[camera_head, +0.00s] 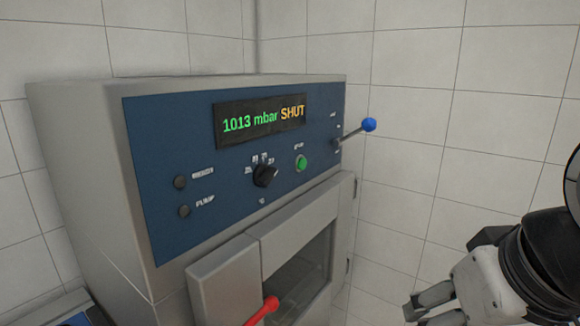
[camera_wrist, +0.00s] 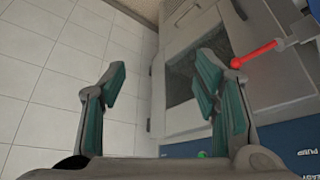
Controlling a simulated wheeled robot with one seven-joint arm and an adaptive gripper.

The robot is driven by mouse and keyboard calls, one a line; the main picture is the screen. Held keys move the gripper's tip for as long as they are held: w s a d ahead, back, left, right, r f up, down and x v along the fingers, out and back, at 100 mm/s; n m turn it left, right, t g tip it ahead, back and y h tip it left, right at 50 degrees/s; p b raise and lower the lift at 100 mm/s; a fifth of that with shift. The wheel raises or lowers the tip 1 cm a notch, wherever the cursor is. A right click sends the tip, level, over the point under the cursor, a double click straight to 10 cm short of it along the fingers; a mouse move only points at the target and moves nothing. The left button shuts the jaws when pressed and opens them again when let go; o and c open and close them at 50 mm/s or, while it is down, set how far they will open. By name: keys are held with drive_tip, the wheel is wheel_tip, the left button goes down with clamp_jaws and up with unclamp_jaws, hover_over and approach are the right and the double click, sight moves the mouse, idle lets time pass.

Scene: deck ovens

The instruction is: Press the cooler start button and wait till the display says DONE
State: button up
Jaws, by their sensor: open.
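The cooler is a grey cabinet (camera_head: 80,120) with a blue control panel (camera_head: 165,135). Its display (camera_head: 262,117) reads "1013 mbar SHUT". A round green button (camera_head: 301,162) sits below the display, right of a black knob (camera_head: 265,175); its small label is too blurred to read. In the wrist view, a bit of green (camera_wrist: 202,154) shows low between the fingers. My gripper (camera_head: 430,308) is at the lower right of the head view, apart from the panel. In the wrist view, my gripper (camera_wrist: 160,80) is open and empty, with teal finger pads.
A lever with a blue ball (camera_head: 369,124) sticks out at the panel's right. A red-tipped handle (camera_head: 270,303) is on the door front and also shows in the wrist view (camera_wrist: 238,62). Two dark indicators (camera_head: 181,183) sit at left. Tiled walls stand behind and right.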

clamp_jaws()
idle(1.2)
